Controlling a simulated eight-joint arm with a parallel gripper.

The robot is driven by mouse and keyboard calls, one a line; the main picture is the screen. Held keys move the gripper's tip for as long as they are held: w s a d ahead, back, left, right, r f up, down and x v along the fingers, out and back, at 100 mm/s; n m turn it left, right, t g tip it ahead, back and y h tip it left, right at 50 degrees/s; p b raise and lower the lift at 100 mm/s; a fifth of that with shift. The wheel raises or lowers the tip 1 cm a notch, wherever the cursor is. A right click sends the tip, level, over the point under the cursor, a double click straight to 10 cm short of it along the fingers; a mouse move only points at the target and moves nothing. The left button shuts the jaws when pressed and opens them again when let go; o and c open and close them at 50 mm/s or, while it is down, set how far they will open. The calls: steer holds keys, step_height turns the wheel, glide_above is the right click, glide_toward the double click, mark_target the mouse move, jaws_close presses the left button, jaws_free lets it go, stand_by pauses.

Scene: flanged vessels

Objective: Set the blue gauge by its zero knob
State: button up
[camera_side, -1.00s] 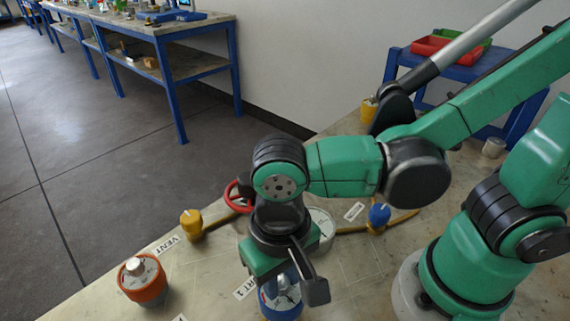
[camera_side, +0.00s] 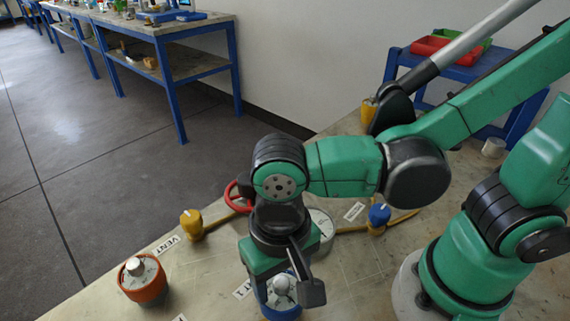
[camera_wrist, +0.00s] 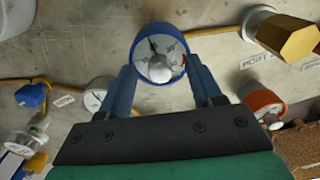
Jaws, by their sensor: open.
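The blue gauge (camera_wrist: 137,60) has a round white dial with a dark needle pointing up and slightly left, and a small red mark at right. Its pale zero knob (camera_wrist: 160,71) sits at the near rim of the dial. In the side view the blue gauge (camera_side: 281,311) and its knob (camera_side: 281,284) stand under my wrist, partly hidden by it. My gripper (camera_wrist: 162,72) is open, its two blue fingers on either side of the gauge and knob, with gaps showing. In the side view my gripper (camera_side: 284,279) hangs directly over the gauge.
An orange-red gauge (camera_side: 146,284) stands left, by the VENT label (camera_side: 166,244). A yellow valve (camera_side: 193,223), a red ring handle (camera_side: 240,197) and a blue valve (camera_side: 379,215) stand behind.

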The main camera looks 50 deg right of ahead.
mark_target(281, 281)
steer(key=shift+r, duration=2.8)
steer(key=w+d+n+t, duration=0.1)
steer(key=w+d+t, duration=0.2)
steer(key=d, duration=0.5)
steer(key=w+d+n+t, duration=0.2)
steer(key=w+d+t, duration=0.2)
steer(key=d, duration=0.4)
steer(key=shift+w+r, duration=0.3)
steer(key=shift+w, duration=0.55)
